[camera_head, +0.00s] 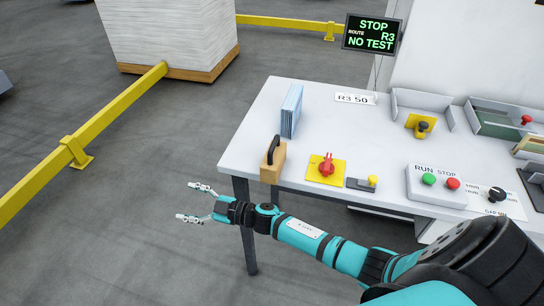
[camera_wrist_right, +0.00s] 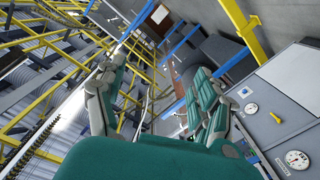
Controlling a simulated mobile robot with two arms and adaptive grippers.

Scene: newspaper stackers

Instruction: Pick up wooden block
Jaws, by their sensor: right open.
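The wooden block (camera_head: 273,166) is light tan with a black handle on top. It stands upright at the left front edge of the white table (camera_head: 252,135) in the head view. My right gripper (camera_head: 188,201) is open and empty, out past the table's left edge, to the left of the block and lower in the picture, apart from it. Its two fingers also show spread in the right wrist view (camera_wrist_right: 155,65), with nothing between them. I cannot make out the block in that view. My left gripper is not in view.
A blue-grey stack (camera_head: 291,111) stands behind the block. A red knob on a yellow plate (camera_head: 326,168) and a run/stop box (camera_head: 436,185) lie to its right. A yellow rail (camera_head: 95,140) and a paper pallet (camera_head: 170,40) stand on the left floor.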

